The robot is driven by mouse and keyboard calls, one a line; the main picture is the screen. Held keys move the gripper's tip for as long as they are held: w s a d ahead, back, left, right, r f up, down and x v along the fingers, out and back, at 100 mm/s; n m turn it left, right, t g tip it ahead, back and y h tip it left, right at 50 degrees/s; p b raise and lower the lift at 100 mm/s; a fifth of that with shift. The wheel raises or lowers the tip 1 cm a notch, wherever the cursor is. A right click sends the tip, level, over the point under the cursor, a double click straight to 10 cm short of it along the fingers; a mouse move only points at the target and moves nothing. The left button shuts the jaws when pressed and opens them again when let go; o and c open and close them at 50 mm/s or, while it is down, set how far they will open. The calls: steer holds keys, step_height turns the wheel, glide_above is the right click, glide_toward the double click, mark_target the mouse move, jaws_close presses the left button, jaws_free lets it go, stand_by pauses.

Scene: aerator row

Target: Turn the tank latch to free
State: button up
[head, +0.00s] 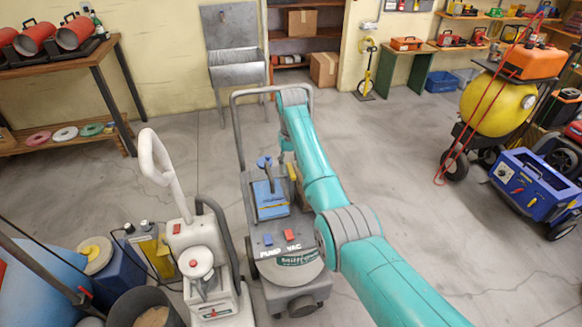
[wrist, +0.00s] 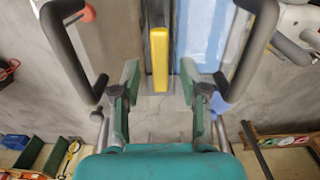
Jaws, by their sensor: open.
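The tank latch appears to be the yellow bar (wrist: 159,60) in the wrist view, standing lengthwise against a dark strip. In the head view a small yellow piece (head: 292,172) shows beside the blue lid (head: 270,198) on the grey floor machine (head: 292,270), partly covered by my arm. My gripper (wrist: 158,88) is open, with one green-padded finger on each side of the bar's near end. Gaps show between the bar and both fingers, and I cannot tell the depth between them. In the head view my gripper is mostly hidden behind the arm.
The machine has a blue and a red switch and a tall grey handle frame (head: 237,130). A white upright cleaner (head: 195,250) stands close on its left. A yellow tank machine (head: 498,105) and a blue cart (head: 535,185) stand at right. Floor between is clear.

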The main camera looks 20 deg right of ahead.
mark_target(291, 170)
step_height(291, 170, up, 11)
stand_by(0.3)
steer(key=shift+f, duration=0.1)
